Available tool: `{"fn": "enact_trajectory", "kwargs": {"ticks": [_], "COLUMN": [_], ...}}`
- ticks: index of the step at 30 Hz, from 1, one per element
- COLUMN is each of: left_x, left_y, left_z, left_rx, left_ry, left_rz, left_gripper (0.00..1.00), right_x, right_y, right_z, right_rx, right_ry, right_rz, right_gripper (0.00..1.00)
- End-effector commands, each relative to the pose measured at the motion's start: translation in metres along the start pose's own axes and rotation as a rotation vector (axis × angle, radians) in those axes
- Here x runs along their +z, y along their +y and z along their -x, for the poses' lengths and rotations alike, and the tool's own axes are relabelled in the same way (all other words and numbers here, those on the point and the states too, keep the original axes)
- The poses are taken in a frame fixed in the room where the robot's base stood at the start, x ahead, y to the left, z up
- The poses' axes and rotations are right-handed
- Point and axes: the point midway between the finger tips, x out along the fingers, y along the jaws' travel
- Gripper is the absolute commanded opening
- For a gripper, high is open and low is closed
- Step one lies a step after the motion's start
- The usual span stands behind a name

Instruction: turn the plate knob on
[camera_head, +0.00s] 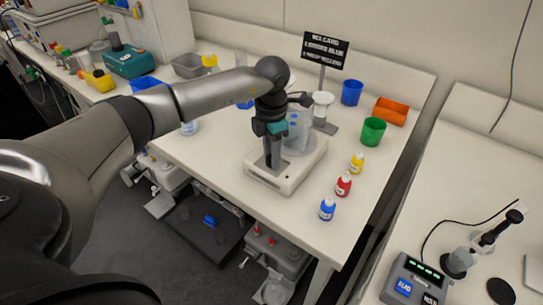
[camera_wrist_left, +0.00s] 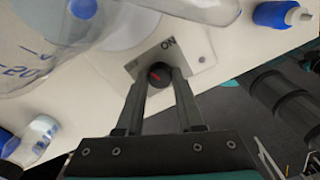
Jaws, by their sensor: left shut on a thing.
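The plate (camera_head: 300,172) is a low white unit on the bench, with a clear vessel (camera_head: 297,130) standing on it. In the left wrist view, its front panel (camera_wrist_left: 203,57) carries a dark round knob (camera_wrist_left: 156,71) with a red mark. The word ON shows beyond the knob; another label at its left is partly hidden. My left gripper (camera_head: 272,163) points down at the front of the unit. In the left wrist view, its two fingers (camera_wrist_left: 159,82) are shut on the knob, one on each side. In the head view the gripper hides the knob. My right gripper is not in view.
Blue (camera_head: 327,209), red (camera_head: 343,186) and yellow (camera_head: 357,163) bottles stand right of the unit. Behind them are a green cup (camera_head: 372,132), a blue cup (camera_head: 351,93) and an orange bin (camera_head: 390,111). A sign (camera_head: 325,50) stands at the back.

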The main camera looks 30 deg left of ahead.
Motion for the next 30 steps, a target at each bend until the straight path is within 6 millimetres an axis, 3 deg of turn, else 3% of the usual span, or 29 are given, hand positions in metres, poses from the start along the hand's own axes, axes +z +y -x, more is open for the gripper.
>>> {"fn": "enact_trajectory", "kwargs": {"ticks": [30], "left_x": [0.001], "left_y": [0.001], "left_z": [0.0], "left_rx": [0.003], "left_ry": [-0.001], "left_rz": [-0.928], "left_gripper": [0.0], "right_x": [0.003], "right_y": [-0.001], "right_z": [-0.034], "right_rx": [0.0], "right_ry": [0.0], "right_rz": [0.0], "right_gripper": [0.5]}}
